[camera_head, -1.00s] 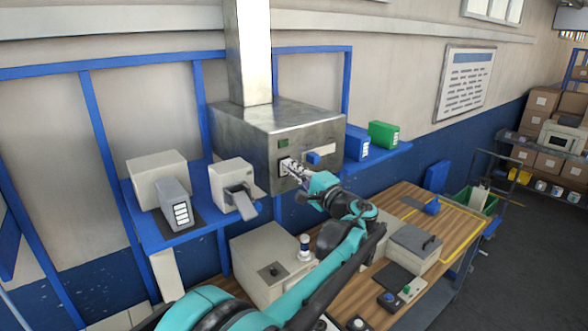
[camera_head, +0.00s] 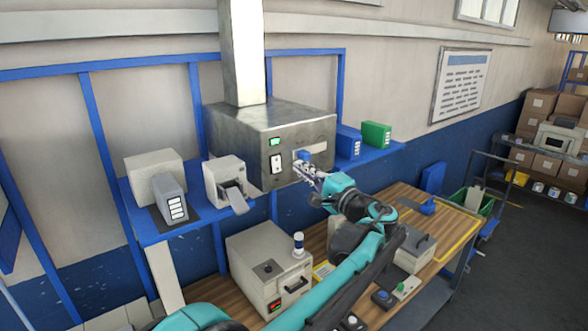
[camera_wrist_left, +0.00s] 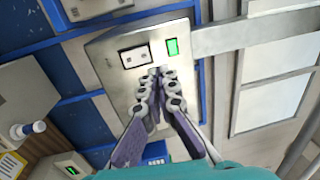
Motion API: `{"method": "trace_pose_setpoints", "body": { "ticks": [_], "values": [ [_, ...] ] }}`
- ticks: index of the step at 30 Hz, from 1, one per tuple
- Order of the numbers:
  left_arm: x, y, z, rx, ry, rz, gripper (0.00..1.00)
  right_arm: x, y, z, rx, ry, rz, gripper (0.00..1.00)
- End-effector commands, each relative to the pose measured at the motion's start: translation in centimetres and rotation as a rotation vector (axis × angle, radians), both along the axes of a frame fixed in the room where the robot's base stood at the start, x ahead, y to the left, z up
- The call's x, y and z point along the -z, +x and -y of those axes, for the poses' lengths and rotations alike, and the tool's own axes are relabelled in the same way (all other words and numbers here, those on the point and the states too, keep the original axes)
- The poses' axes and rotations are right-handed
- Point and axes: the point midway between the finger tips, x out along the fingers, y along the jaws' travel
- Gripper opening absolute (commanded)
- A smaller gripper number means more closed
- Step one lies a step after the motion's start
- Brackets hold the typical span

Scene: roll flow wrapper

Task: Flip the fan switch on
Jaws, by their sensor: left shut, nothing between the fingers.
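The fan switch (camera_head: 276,161) is a white rocker in a dark frame on the front of a grey metal box (camera_head: 232,150) with a tall duct. A small lamp (camera_head: 275,142) above it glows bright green. My left gripper (camera_head: 300,171) is shut and empty, just right of the switch and apart from it in the head view. In the left wrist view, the switch (camera_wrist_left: 133,57) and the lit green lamp (camera_wrist_left: 172,47) show beyond the shut fingertips (camera_wrist_left: 159,72). My right gripper is out of view.
A blue part (camera_head: 304,155) on the box front is close to my left gripper. A blue shelf (camera_head: 145,224) holds grey devices at left, and blue and green boxes at right. A wooden bench (camera_head: 392,197) below carries a beige control box (camera_head: 268,268) and other equipment.

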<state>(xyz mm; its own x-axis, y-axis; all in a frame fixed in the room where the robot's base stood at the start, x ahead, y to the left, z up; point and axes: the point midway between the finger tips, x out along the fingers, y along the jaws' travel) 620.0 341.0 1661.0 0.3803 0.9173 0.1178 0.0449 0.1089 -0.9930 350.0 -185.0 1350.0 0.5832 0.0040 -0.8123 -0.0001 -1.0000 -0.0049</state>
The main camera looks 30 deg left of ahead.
Motion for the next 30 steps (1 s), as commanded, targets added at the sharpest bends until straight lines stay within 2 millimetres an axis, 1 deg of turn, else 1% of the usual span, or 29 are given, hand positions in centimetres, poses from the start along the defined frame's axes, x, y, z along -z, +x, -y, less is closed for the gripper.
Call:
{"method": "trace_pose_setpoints", "body": {
  "ticks": [1, 3, 6, 10, 15, 27, 29, 30],
  "values": [
    [0.0, -0.4, 0.9, 0.002, 0.000, 0.000, 0.00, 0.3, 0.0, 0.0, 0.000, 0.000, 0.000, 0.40],
    [-0.1, -0.8, 2.2, 0.003, 0.000, 0.000, 0.00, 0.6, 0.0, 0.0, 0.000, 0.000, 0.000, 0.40],
    [-0.3, -1.4, 3.6, 0.002, 0.000, 0.000, 0.00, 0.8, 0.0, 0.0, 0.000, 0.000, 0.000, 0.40],
    [-0.6, -1.9, 4.7, 0.001, 0.000, 0.000, 0.00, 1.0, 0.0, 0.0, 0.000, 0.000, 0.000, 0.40],
    [-0.7, -2.2, 5.1, -0.002, 0.000, 0.000, 0.00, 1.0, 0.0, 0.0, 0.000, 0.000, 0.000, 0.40],
    [-0.7, -2.2, 5.1, -0.001, 0.000, 0.000, 0.00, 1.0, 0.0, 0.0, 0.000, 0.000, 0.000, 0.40],
    [-0.5, -2.2, 5.1, -0.001, -0.004, -0.001, 0.00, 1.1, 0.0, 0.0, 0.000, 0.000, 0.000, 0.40],
    [0.0, -2.4, 4.9, 0.000, -0.014, -0.004, 0.00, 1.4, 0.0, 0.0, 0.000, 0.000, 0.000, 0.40]
  ]
}}
